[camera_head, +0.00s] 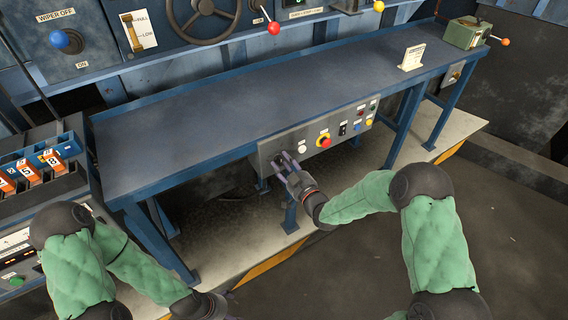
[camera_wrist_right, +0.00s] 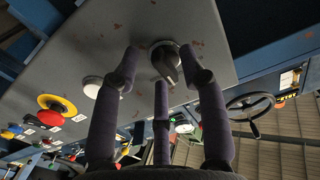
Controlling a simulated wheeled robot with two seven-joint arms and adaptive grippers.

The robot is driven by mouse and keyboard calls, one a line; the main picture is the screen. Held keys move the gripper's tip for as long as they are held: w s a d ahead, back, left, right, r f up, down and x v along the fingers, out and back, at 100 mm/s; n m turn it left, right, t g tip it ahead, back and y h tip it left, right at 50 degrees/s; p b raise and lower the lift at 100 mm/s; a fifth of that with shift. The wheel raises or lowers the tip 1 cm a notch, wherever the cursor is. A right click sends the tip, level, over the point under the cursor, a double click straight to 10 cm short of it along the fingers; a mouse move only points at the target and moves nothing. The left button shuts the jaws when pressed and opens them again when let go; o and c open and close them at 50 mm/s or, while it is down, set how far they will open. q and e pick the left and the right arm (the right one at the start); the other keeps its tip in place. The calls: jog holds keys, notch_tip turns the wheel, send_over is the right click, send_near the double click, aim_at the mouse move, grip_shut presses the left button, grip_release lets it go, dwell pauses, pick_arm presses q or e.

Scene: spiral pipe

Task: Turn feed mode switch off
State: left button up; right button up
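A grey panel (camera_head: 330,133) hangs under the front edge of the long blue workbench. In the right wrist view a dark round rotary switch with a grey lever handle (camera_wrist_right: 166,62) sits on this panel; I cannot read any label that names it as the feed mode switch. My right gripper (camera_head: 284,158) is at the panel's left end and hides this switch in the head view. In the wrist view its three purple-grey fingers (camera_wrist_right: 163,75) are spread around the switch, not closed on it. My left gripper (camera_head: 208,305) is at the bottom edge, mostly cut off.
Right of my right gripper are a white button (camera_head: 302,149), a red emergency button on yellow (camera_head: 324,141) and several small buttons and switches. A blue bench leg stands below my gripper.

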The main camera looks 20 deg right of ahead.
jog(key=v, duration=1.1)
jog(key=shift+s, duration=0.3)
jog(key=shift+d, duration=0.15)
jog(key=s+a+f+m+g+h+p, duration=0.1)
jog(key=s+a+f+m+g+p, duration=0.2)
jog(key=f+g, duration=0.8)
jog(key=s+a+f+m+g, duration=0.1)
jog(key=s+a+f+g, duration=0.2)
jog(key=s+f, duration=0.3)
jog(key=s+a+f+m+g+p, duration=0.1)
jog(key=s+a+f+g, duration=0.2)
jog(key=s, duration=0.8)
notch_tip(320, 180, down, 4)
jog(key=shift+s+a+r+m, duration=0.25)
jog(key=shift+s+a+m, duration=0.1)
jog(key=shift+a, duration=0.7)
